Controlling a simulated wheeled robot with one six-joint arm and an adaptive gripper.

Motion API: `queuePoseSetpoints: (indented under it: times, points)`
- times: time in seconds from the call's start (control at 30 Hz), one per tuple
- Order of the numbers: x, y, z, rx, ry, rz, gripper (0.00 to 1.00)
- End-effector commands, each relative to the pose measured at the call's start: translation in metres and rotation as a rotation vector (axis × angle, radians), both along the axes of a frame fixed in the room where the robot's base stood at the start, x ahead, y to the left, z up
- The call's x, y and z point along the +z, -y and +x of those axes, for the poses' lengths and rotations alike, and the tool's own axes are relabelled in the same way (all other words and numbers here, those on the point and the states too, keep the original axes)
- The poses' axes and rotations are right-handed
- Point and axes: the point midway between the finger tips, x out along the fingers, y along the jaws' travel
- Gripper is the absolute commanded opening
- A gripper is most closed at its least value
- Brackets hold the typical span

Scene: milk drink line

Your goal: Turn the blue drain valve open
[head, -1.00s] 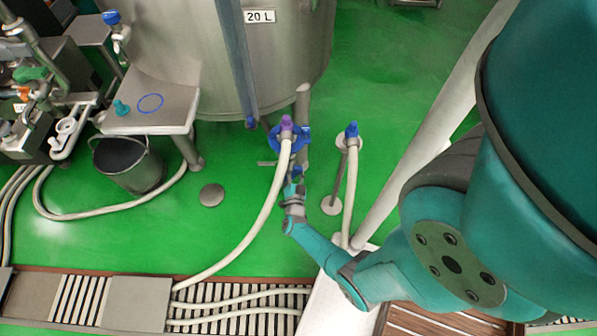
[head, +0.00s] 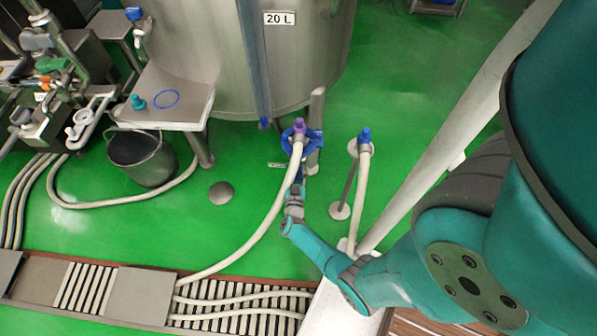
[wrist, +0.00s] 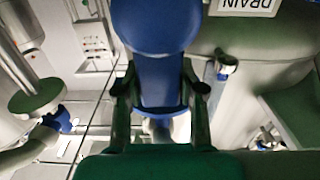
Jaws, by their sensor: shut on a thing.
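The blue drain valve (head: 314,138) sits low at the front of the steel tank, beside the purple hose coupling (head: 299,124). My gripper (head: 298,184) reaches it from the front, and the arm partly hides the contact. In the wrist view, the blue valve handle (wrist: 158,80) stands between the two dark fingers of my gripper (wrist: 158,92), which are shut on it. A white label reading DRAIN (wrist: 247,5) is at the top edge of the wrist view. The valve's inner position cannot be told.
A pale hose (head: 268,226) runs from the coupling to the floor grating (head: 240,308). A second blue-topped hose on a stand (head: 364,136) is to the right.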

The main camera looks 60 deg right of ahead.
Motion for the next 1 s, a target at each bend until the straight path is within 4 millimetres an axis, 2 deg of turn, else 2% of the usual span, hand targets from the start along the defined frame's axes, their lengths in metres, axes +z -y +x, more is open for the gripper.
queuePoseSetpoints:
  times: [0.4, 0.43, 0.5, 0.83, 1.0]
  points:
    - [-0.001, -0.001, 0.002, 0.006, -0.013, -0.003, 0.00]
    - [0.000, -0.001, 0.002, 0.006, -0.013, -0.003, 0.46]
    - [0.000, -0.001, 0.002, 0.005, -0.013, -0.003, 0.63]
    - [0.000, -0.001, 0.001, 0.003, -0.010, -0.003, 0.65]
    - [-0.001, -0.014, -0.004, 0.006, -0.010, -0.003, 0.65]
